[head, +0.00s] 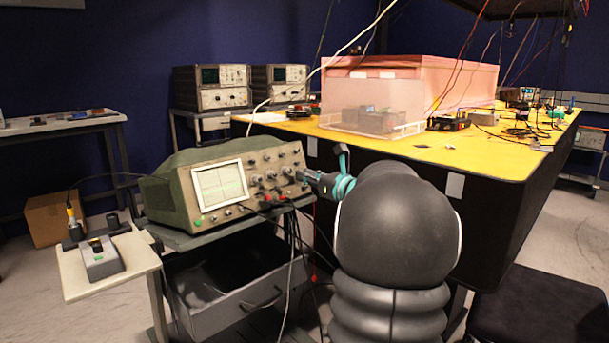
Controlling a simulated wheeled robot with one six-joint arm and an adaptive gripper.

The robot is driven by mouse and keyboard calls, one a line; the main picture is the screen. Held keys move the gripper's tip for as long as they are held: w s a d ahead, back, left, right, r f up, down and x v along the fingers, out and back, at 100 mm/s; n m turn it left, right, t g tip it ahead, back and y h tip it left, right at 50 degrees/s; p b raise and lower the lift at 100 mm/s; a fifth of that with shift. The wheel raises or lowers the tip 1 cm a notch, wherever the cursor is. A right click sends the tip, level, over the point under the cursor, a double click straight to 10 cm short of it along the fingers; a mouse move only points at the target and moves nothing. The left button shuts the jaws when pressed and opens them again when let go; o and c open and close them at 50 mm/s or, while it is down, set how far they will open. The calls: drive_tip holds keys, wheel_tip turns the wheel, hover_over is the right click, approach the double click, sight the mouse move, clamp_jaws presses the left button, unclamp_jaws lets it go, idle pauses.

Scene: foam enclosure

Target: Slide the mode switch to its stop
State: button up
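A green oscilloscope (170,200) with a beige front panel and a lit screen (219,185) stands on a small cart. Its panel carries several knobs and sockets right of the screen. I cannot make out which control is the mode switch; it is too small or hidden. My gripper (308,178) is at the right end of the panel, close to it or touching; I cannot tell which. My own dark arm hides part of the gripper, and I cannot see whether the fingers are open or shut.
Cables (291,245) hang from the panel's lower edge over an open grey drawer (235,305). A side shelf (85,270) at left holds a small grey box (101,260). A yellow-topped bench (410,147) with a pink foam enclosure (455,85) stands behind my arm.

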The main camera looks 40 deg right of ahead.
drive_tip(key=shift+w, duration=0.45)
clamp_jaws()
